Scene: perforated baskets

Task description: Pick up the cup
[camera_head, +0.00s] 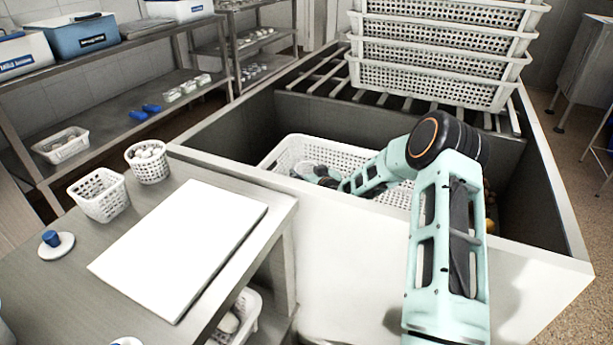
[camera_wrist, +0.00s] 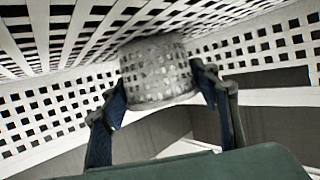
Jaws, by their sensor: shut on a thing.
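A pale grey, see-through-looking cup (camera_wrist: 158,72) is between the two fingers of my gripper (camera_wrist: 160,90) in the wrist view. The fingers press on it from both sides, so my gripper is shut on it. In the head view my gripper (camera_head: 326,174) reaches down into a white perforated basket (camera_head: 283,152), and the cup (camera_head: 307,167) shows as a small pale shape at its tip. The basket wall (camera_wrist: 60,112) surrounds the cup in the wrist view. I cannot tell whether the cup touches the basket floor.
The basket sits inside a deep sink-like bin with a white rim (camera_head: 545,255). Stacked white baskets (camera_head: 440,55) stand on a rack behind.

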